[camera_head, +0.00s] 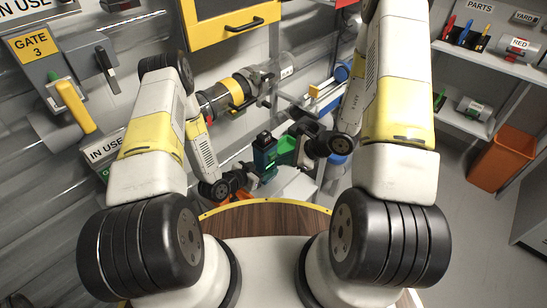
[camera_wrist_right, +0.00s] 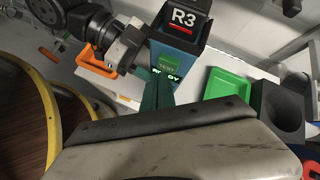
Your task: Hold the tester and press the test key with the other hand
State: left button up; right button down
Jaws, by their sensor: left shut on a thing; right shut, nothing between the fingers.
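The tester (camera_wrist_right: 180,50) is an upright dark blue box with a black top marked R3, in the right wrist view. Its green test key (camera_wrist_right: 168,62) is on the front face, above a small dark display with green lettering. In the head view the tester (camera_head: 264,157) stands out ahead of my arms. My left gripper (camera_wrist_right: 142,42) is shut on the tester at its left side. My right gripper (camera_wrist_right: 157,92) is shut and empty, its teal fingers just below the display and key. Contact with the key cannot be told. The fingers partly cover the tester's lower front.
A green tray (camera_wrist_right: 228,84) and a dark grey holder (camera_wrist_right: 278,110) are right of the tester. An orange handle (camera_wrist_right: 94,60) is at its left. A yellow-edged wooden surface (camera_head: 265,218) lies before me. An orange bin (camera_head: 502,158) stands at the right, under shelves.

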jog(key=shift+w+a, duration=0.3)
jog(key=shift+w, duration=0.05)
dwell(0.6)
jog(key=shift+s+d, duration=0.6)
jog(key=shift+s, duration=0.05)
dwell(0.3)
jog(key=s+d, duration=0.3)
jog(key=shift+s+d, duration=0.25)
jog(key=shift+d, duration=0.05)
dwell(0.6)
pick_arm(q)
jog(key=o, duration=1.7)
